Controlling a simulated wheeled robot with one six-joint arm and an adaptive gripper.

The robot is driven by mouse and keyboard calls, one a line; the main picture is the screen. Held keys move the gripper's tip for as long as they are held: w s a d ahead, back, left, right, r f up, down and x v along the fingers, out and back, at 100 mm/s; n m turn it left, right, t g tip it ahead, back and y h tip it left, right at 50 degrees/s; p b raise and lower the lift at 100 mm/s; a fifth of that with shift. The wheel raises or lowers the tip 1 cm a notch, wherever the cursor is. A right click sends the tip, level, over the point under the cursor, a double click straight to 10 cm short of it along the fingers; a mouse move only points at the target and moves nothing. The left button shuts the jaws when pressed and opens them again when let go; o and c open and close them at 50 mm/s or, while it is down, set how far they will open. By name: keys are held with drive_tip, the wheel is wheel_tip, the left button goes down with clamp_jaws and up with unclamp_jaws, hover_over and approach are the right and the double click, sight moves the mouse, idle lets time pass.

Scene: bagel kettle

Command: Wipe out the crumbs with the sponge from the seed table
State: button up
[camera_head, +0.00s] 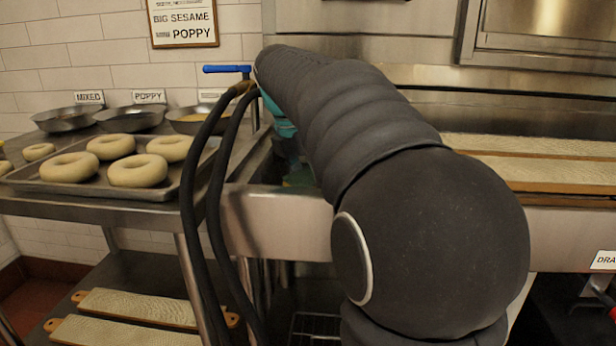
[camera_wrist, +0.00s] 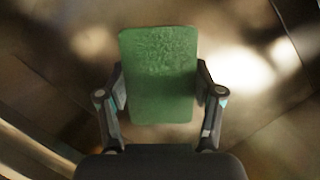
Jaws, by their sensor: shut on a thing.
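The green sponge (camera_wrist: 158,75) is between the two fingers of my gripper (camera_wrist: 160,98) in the wrist view, with a finger pressed to each side. Behind it is a blurred brownish metal surface with bright reflections. In the head view my arm hides most of the gripper, and a greenish patch low behind the arm is too unclear to name. The steel seed table (camera_head: 75,206) stands at the left in the head view. I cannot make out crumbs on it in either view.
A tray (camera_head: 95,190) with several pale bagels (camera_head: 138,170) covers the table's front. Seed pans (camera_head: 135,119) stand along its back, below labels. Long boards (camera_head: 140,306) lie on the lower shelf. More long boards (camera_head: 540,172) lie at the right, by the steel oven.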

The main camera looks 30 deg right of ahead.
drive_tip(key=shift+f, duration=0.1)
drive_tip(key=shift+s+a+f, duration=0.1)
drive_tip(key=shift+s+a, duration=0.5)
drive_tip(key=shift+s, duration=0.3)
drive_tip(key=shift+s+a+f, duration=0.1)
drive_tip(key=shift+s+a, duration=0.55)
drive_tip(key=shift+s, duration=0.25)
drive_tip(key=shift+s+a, duration=0.6)
drive_tip(key=shift+s, duration=0.3)
drive_tip(key=shift+s+a+r, duration=0.1)
drive_tip(key=shift+s+a, duration=0.5)
drive_tip(key=shift+s, duration=0.25)
drive_tip(key=shift+s+a, duration=0.55)
drive_tip(key=shift+s, duration=0.3)
drive_tip(key=shift+s+a+p, duration=0.15)
drive_tip(key=shift+s+p, duration=0.1)
drive_tip(key=shift+p, duration=0.05)
drive_tip(key=shift+r+p, duration=0.1)
drive_tip(key=shift+p, duration=0.3)
drive_tip(key=shift+w, duration=0.1)
drive_tip(key=shift+w+r+p, duration=0.2)
drive_tip(key=shift+r+p, duration=0.15)
drive_tip(key=shift+p, duration=0.5)
drive_tip(key=shift+d+r, duration=0.1)
drive_tip(key=shift+d, duration=0.1)
